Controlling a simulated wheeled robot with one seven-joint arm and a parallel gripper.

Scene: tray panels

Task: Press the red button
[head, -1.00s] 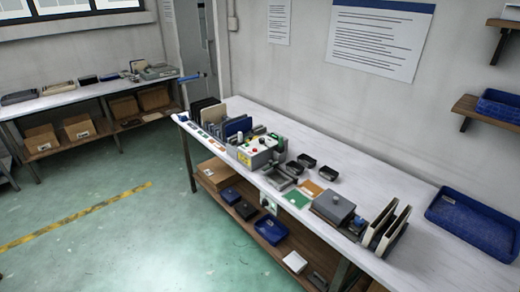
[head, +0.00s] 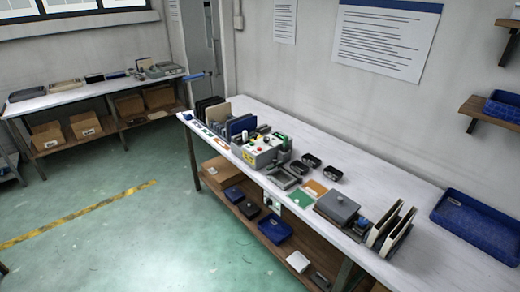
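A pale control box (head: 268,158) with a yellow label on its front stands on the long white workbench (head: 390,176), left of the bench's middle. A small red button (head: 260,149) shows on the box's top; it is only a few pixels wide, so its exact shape is hard to tell. Other small coloured parts on the top are too small to make out well. Nothing touches the box from above. My gripper is not in view.
Upright panels (head: 241,126) stand left of the box. Black trays (head: 311,160), a grey lidded box (head: 337,207), upright cream panels (head: 396,232) and a blue tray (head: 478,218) lie to its right. The green floor (head: 130,235) before the bench is clear.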

